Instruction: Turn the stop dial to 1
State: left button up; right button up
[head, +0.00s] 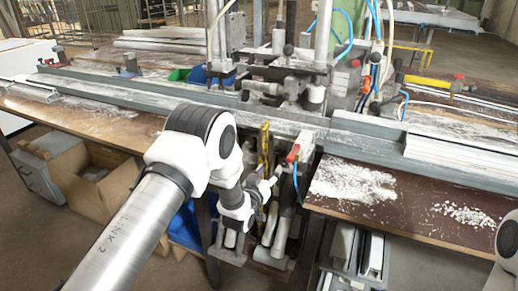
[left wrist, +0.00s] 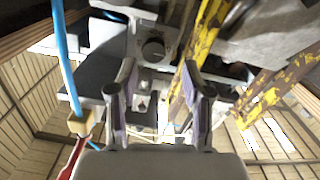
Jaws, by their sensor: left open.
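My left gripper (head: 266,186) is under the front edge of the clamp bench, in front of the machine's lower parts. In the left wrist view its two fingers (left wrist: 159,95) stand apart with nothing between their tips. A dark round knob-like part (left wrist: 153,48) on a grey block lies beyond the fingertips, slightly above the gap between them. It may be the stop dial, but I cannot read any number or mark on it. The gripper appears apart from it. In the head view I cannot make out the dial. My right gripper is out of view.
A yellow worn bar (left wrist: 205,35) runs close to the right finger. A blue hose (left wrist: 65,55) and a red lever (left wrist: 75,158) are at the left; the red handle (head: 293,153) shows in the head view. White chips (head: 352,183) lie on the brown bench top. A cardboard box (head: 95,178) stands below left.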

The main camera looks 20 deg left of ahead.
aim_at(280, 153)
pick_arm(q)
jog(key=w, duration=0.2)
jog(key=w+r, duration=0.1)
jog(key=w, duration=0.5)
jog(key=shift+d+r, duration=0.2)
jog(key=shift+r, duration=0.05)
jog(key=shift+w+d+r, duration=0.15)
jog(key=shift+w+d, duration=0.05)
jog(key=shift+w, duration=0.05)
jog(key=c, duration=0.9)
